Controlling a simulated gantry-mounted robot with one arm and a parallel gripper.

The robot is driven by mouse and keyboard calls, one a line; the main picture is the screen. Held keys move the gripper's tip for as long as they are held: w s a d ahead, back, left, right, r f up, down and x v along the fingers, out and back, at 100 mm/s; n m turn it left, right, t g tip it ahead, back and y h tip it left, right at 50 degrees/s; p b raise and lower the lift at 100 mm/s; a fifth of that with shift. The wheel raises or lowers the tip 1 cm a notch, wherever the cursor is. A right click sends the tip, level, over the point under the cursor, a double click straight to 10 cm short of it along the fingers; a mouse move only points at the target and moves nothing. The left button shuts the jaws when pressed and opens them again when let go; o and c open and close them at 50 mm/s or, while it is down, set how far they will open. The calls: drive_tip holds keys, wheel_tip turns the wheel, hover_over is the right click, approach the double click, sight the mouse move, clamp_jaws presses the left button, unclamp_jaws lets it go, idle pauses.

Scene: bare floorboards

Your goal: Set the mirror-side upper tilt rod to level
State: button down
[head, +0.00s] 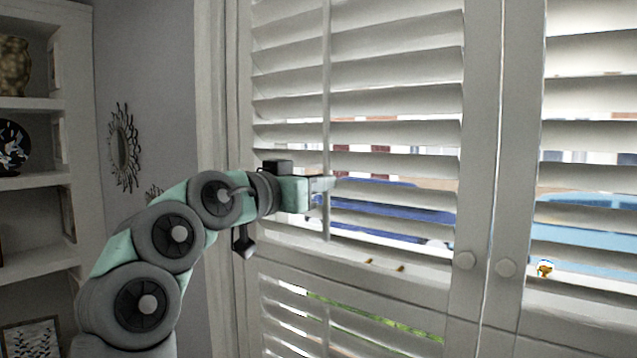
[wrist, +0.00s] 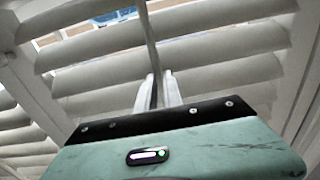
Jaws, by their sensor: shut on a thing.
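The mirror-side shutter panel is the left one, beside the wall with the sunburst mirror (head: 124,148). Its upper tilt rod (head: 326,85) runs upright in front of the upper louvers (head: 395,100). The louvers are slanted, with gaps that show the street outside. My gripper (head: 328,184) is at the lower part of the rod and shut on it. In the wrist view my gripper's two pale fingers (wrist: 160,92) close around the rod (wrist: 150,40), which rises between them. The exact contact is partly hidden by the gripper body.
A divider rail separates the upper louvers from the lower louvers (head: 350,322). White shelves (head: 35,180) with ornaments are at the far left.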

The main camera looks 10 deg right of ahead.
wheel_tip(320, 180, down, 2)
drive_tip(key=shift+f+b, duration=0.1)
drive_tip(key=shift+b, duration=0.25)
drive_tip(key=c, duration=1.5)
unclamp_jaws()
drive_tip(key=b+v, duration=0.2)
drive_tip(key=v, duration=0.8)
drive_tip(key=shift+s+a+b, duration=0.25)
drive_tip(key=shift+a+b, duration=0.1)
drive_tip(key=shift+w, duration=0.1)
